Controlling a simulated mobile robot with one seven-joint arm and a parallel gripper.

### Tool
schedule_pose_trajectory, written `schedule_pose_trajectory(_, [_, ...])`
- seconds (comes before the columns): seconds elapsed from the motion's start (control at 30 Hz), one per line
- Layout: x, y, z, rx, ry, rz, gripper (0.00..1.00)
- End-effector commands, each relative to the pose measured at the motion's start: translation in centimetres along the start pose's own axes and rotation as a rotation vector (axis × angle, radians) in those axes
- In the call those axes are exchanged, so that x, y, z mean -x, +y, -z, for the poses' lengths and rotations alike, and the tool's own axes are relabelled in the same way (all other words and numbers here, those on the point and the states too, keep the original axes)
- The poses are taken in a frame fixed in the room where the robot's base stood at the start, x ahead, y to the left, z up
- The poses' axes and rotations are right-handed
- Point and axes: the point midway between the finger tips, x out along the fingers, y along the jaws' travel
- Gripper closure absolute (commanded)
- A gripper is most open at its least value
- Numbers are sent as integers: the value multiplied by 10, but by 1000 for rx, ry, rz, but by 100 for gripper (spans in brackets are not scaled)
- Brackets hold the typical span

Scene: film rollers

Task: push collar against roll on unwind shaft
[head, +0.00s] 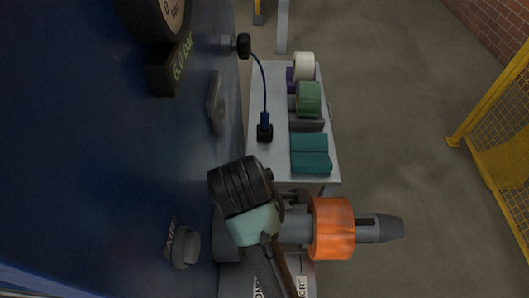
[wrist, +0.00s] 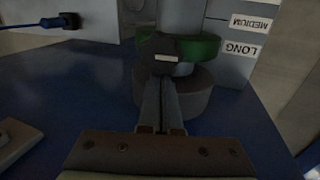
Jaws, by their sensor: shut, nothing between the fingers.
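In the head view the grey unwind shaft (head: 298,229) juts right from the blue machine wall to a tapered tip. An orange roll (head: 333,228) sits around it, well out from the wall. In the wrist view a green ring (wrist: 205,47), perhaps the collar, surrounds the shaft (wrist: 183,15) beside a dark grey cylinder (wrist: 187,97) at the wall. My gripper (wrist: 162,77) is shut and empty, its tips close to a dark block with a white mark (wrist: 165,57) in front of the ring. I cannot tell whether they touch. In the head view my arm hides this stretch of shaft.
A pale bench (head: 270,165) behind the shaft holds a white roll (head: 304,66), a green roll (head: 309,98), teal blocks (head: 310,153) and a blue-cabled plug (head: 265,130). A plate marked MEDIUM and LONG (wrist: 233,65) lies close to the shaft. Floor right of the shaft tip is clear up to a yellow fence (head: 500,150).

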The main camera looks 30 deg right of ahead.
Motion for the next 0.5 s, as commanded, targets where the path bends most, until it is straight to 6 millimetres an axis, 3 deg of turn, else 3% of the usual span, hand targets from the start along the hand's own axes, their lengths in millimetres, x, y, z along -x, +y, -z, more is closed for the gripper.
schedule_pose_trajectory(0.5, [0,0,-16,-2,-2,1,100])
